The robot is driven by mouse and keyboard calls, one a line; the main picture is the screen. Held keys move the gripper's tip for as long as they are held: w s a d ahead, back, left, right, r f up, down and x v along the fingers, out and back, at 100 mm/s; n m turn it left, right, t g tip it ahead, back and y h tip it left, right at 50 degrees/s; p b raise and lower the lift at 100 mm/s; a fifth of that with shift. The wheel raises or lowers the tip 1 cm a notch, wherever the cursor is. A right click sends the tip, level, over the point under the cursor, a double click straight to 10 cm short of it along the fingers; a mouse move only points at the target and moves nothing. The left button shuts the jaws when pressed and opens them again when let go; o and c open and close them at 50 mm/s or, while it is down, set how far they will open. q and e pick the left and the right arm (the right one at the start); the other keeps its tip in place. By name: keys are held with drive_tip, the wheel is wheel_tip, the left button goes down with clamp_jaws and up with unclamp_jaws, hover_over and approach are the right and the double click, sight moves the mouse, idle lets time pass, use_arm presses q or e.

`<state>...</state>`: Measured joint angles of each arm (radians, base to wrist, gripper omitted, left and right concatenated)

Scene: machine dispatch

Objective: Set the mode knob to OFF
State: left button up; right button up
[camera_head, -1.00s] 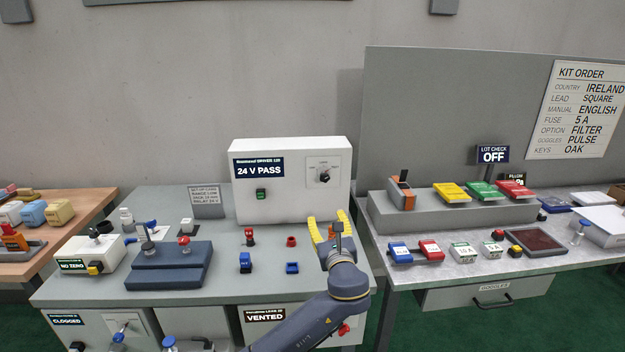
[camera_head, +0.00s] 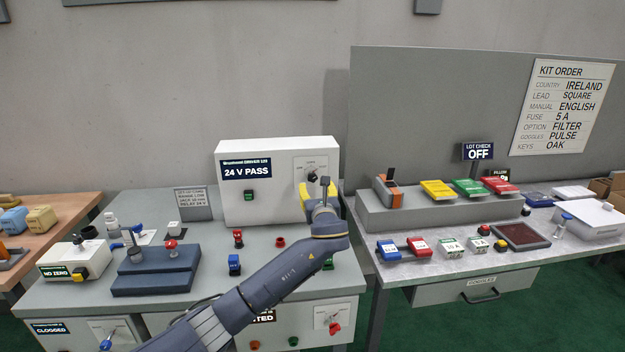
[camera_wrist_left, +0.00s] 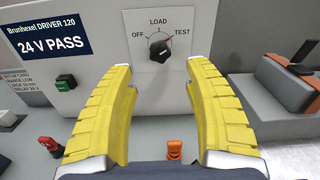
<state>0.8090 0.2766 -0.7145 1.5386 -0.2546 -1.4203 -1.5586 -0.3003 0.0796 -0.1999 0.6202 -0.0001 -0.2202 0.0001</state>
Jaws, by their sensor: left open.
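The mode knob (camera_wrist_left: 160,49) is a black dial on a white plate, marked OFF at left, LOAD at top and TEST at right. Its pale mark appears to lean toward TEST. It sits on the front of the white DRIVER 120 box (camera_wrist_left: 100,22), whose sign reads 24 V PASS. In the head view the knob (camera_head: 312,176) shows just above my left gripper (camera_head: 319,190). In the wrist view the yellow fingers of the left gripper (camera_wrist_left: 159,68) are spread and empty, with the knob ahead between their tips, apart from them. My right gripper is not in view.
A green button (camera_wrist_left: 66,82) is left of the knob on the box. Red and blue parts (camera_head: 234,264) stand on the grey bench below. A grey stand (camera_head: 440,208) with an orange-black piece (camera_head: 388,190) is close on the right.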

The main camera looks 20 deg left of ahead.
sight(313, 179)
use_arm(q)
drive_tip(key=shift+x, duration=4.2)
drive_tip(key=shift+c, duration=0.3)
clamp_jaws()
